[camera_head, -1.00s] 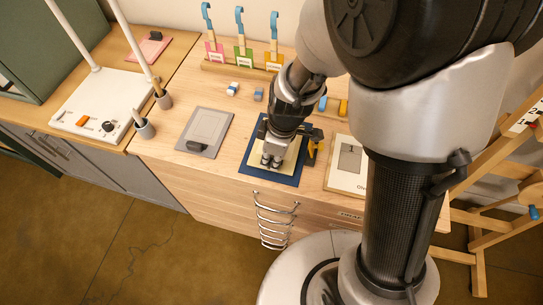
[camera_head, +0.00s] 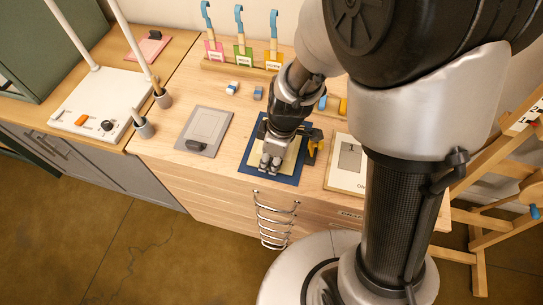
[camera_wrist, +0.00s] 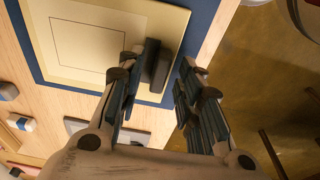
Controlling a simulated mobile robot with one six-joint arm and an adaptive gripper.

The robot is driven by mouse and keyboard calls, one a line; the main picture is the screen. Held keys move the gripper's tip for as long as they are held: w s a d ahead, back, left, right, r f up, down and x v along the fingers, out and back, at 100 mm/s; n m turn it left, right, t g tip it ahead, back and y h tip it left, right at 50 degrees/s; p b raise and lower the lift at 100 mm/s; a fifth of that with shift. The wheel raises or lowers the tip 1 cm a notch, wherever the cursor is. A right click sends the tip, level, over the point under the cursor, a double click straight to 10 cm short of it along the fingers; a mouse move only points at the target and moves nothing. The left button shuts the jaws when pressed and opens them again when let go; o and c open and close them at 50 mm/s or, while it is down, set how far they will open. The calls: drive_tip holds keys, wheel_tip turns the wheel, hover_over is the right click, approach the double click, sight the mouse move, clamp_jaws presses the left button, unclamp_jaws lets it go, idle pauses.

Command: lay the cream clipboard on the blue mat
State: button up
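The cream clipboard (camera_wrist: 75,50) lies flat on the blue mat (camera_wrist: 204,18), with a blue border showing around it in the wrist view. Its dark clip (camera_wrist: 158,68) is near the mat's edge by the counter front. In the head view the mat (camera_head: 290,179) lies at the counter's front, and my gripper covers much of the clipboard (camera_head: 257,159). My gripper (camera_wrist: 155,78) is open, one finger on each side of the clip. A gap shows between the right finger and the clip; whether the left finger touches it, I cannot tell.
A grey clipboard (camera_head: 203,130) lies left of the mat, and a pale board (camera_head: 346,172) lies close on its right. Small blue-and-white blocks (camera_head: 232,88) and a rack with hanging tags (camera_head: 240,57) are behind.

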drive_tip(key=s+d+r+m+t+p, duration=0.1)
drive_tip(key=s+d+r+m+p, duration=0.15)
drive_tip(key=r, duration=0.85)
drive_tip(key=s+d+r+m+t+p, duration=0.1)
drive_tip(key=s+d+r+m+p, duration=0.15)
drive_tip(key=r, duration=0.75)
drive_tip(key=s+d+r+m+t+h, duration=0.1)
drive_tip(key=s+d+r+m+t, duration=0.1)
drive_tip(key=s+d+r+m, duration=0.3)
drive_tip(key=s+d+m, duration=0.1)
drive_tip(key=s+m, duration=0.2)
drive_tip(key=m, duration=0.1)
drive_tip(key=shift+s+r+h, duration=0.3)
drive_tip(key=shift+r, duration=0.1)
drive_tip(key=shift+c, duration=0.2)
idle(0.6)
